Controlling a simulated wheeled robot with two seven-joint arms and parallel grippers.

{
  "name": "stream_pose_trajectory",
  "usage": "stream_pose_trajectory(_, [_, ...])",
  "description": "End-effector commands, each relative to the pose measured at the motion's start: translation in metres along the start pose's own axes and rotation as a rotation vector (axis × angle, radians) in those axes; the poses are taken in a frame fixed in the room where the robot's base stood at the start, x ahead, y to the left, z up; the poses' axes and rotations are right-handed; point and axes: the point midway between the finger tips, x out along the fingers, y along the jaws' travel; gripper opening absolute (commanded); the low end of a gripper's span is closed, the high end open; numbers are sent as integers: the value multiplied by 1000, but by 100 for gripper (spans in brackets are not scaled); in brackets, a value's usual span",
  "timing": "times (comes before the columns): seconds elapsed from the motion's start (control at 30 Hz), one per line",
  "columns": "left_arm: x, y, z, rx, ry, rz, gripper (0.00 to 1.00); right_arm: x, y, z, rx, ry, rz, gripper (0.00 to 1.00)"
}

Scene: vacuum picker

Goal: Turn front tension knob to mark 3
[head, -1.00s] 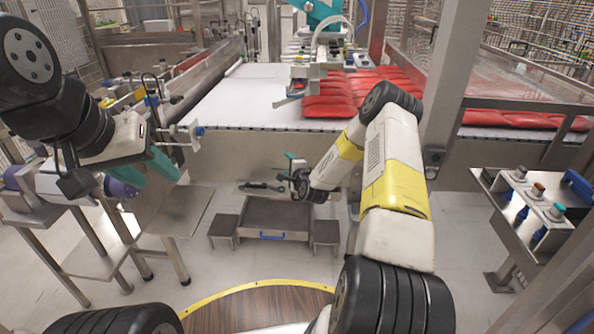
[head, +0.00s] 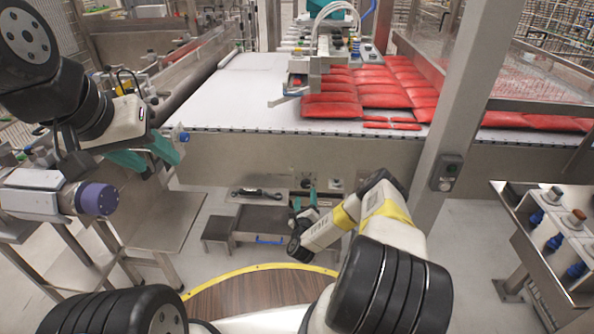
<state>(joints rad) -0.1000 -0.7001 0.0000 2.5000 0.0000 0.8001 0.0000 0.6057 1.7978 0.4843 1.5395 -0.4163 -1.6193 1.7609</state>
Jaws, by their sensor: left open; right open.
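My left gripper (head: 150,157), with teal fingers spread apart, is open and empty at the left, in front of the conveyor's near left corner. A small blue knob (head: 183,137) sits at that corner, just right of the fingers. A larger purple knob (head: 98,199) ends a grey cylinder at the far left, below and left of the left gripper. I cannot tell which knob is the front tension knob, and no mark numbers are readable. My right gripper (head: 306,190), with small teal fingers, is open and empty low in front of the conveyor's front panel.
The white conveyor (head: 235,95) carries red packs (head: 330,105) at its right. A grey step (head: 262,222) stands below it, with a black-handled tool behind. A metal stand fills the lower left.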

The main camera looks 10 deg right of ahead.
Motion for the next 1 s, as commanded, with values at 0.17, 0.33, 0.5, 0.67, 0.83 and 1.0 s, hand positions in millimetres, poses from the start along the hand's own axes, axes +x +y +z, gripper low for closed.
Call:
stream_pose_trajectory(0.17, [0,0,0,0,0,0,45,31,0,2,-3,-3,-2,61])
stream_pose_trajectory(0.33, [0,0,0,0,0,0,45,54,0,1,-3,-3,-1,61])
stream_pose_trajectory(0.5, [0,0,0,0,0,0,45,64,0,1,-2,-1,1,61])
stream_pose_trajectory(0.67, [0,0,0,0,0,0,45,66,0,1,-2,-1,1,61])
stream_pose_trajectory(0.83, [0,0,0,0,0,0,45,65,0,1,-2,-1,1,45])
stream_pose_trajectory(1.0, [0,0,0,0,0,0,45,65,0,1,-2,-1,1,12])
